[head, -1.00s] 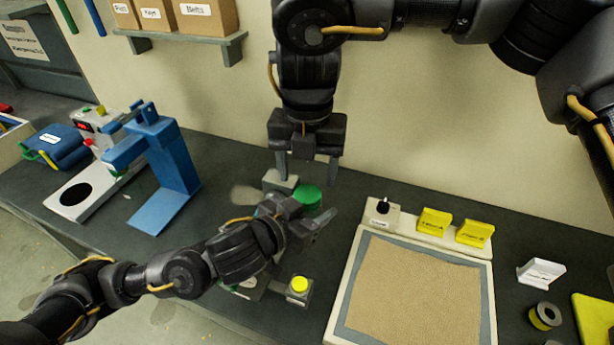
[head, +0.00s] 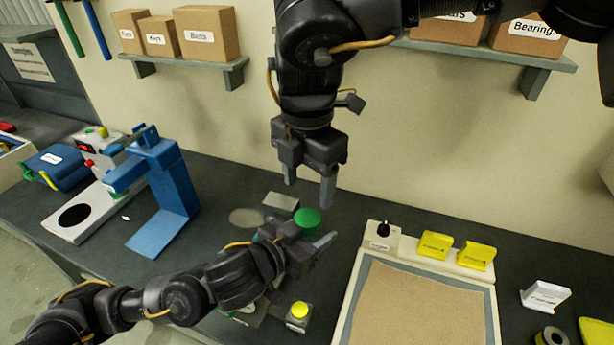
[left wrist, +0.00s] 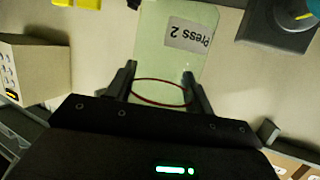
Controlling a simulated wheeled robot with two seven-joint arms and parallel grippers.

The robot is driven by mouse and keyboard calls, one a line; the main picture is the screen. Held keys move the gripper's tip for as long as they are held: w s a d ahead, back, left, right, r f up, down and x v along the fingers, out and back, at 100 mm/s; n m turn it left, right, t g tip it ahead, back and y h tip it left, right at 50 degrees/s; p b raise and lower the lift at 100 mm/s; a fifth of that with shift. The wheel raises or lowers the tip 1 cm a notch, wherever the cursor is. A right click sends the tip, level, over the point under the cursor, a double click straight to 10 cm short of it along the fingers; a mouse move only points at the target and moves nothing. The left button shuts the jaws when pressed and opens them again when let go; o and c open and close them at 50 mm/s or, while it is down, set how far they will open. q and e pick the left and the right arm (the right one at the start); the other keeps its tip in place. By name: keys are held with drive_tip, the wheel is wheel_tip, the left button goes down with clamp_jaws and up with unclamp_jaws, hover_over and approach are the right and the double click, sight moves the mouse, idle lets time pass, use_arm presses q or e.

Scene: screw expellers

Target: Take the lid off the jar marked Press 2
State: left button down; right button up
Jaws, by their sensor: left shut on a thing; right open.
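The jar marked Press 2 (left wrist: 165,55) is pale and translucent. Its label reads upside down in the left wrist view, and a thin red ring shows between the fingertips. In the head view a round green lid (head: 307,222) shows just beyond my left gripper (head: 318,250), which hides most of what is under it. My left gripper, also in the left wrist view (left wrist: 160,85), is shut on the jar. My right gripper (head: 309,190) is open and empty, pointing down, and shows just above the green lid in the head view.
A grey block (head: 281,203) stands beside the lid. A yellow button on a box (head: 299,311) is in front of my left gripper. A blue press-like stand (head: 170,190) is at the left. A sand-coloured tray (head: 345,315) with yellow signs is at the right. Shelves hold boxes (head: 206,33) above.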

sight(308, 217)
wheel_tip(308, 217, down, 7)
drive_tip(key=shift+f, duration=0.2)
idle(0.3)
drive_tip(key=shift+c, duration=0.4)
drive_tip(key=c, duration=0.9)
drive_tip(key=n, duration=0.7)
drive_tip(key=o, duration=1.1)
drive_tip(key=shift+c, duration=0.2)
drive_tip(key=shift+r, duration=0.15)
